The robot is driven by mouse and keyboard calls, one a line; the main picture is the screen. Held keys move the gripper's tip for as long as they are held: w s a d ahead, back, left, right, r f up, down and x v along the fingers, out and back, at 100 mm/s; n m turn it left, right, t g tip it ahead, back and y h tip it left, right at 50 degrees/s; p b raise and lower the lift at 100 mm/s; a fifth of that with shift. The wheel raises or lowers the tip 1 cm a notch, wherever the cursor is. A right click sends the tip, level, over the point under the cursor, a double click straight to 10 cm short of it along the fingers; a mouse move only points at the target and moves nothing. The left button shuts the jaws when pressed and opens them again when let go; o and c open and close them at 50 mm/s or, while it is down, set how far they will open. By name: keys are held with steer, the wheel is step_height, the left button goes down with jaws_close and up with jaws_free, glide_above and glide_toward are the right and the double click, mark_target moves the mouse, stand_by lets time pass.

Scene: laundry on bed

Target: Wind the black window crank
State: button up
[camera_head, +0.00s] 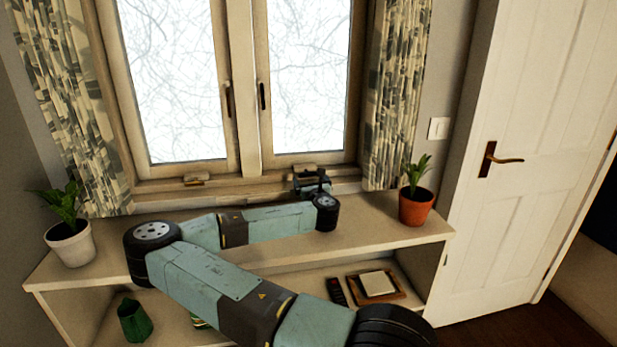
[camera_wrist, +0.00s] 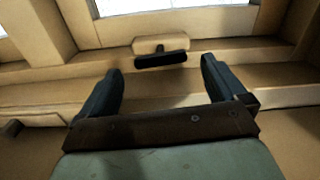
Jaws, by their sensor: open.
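The black window crank (camera_wrist: 162,60) is a short dark bar on a tan mount on the window's lower frame. In the wrist view it lies roughly level, ahead of my gripper (camera_wrist: 160,67) and between the lines of its two fingers. The fingers are wide apart with nothing between them, and they do not appear to touch the crank. In the head view my gripper (camera_head: 311,182) is at the sill, just in front of the right-hand crank mount (camera_head: 304,167). There my gripper hides most of the crank.
A second crank mount (camera_head: 195,179) sits under the left pane. A white-potted plant (camera_head: 70,243) and a terracotta-potted plant (camera_head: 416,206) stand at the ends of the shelf top (camera_head: 385,235). Patterned curtains (camera_head: 398,90) hang beside the window. A white door (camera_head: 530,150) is at right.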

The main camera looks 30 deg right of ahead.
mark_target(308, 176)
steer(key=shift+x, duration=2.3)
steer(key=shift+c, duration=0.3)
steer(key=c, duration=1)
steer(key=shift+m, duration=0.6)
steer(key=o, duration=1.1)
steer(key=shift+c, duration=0.2)
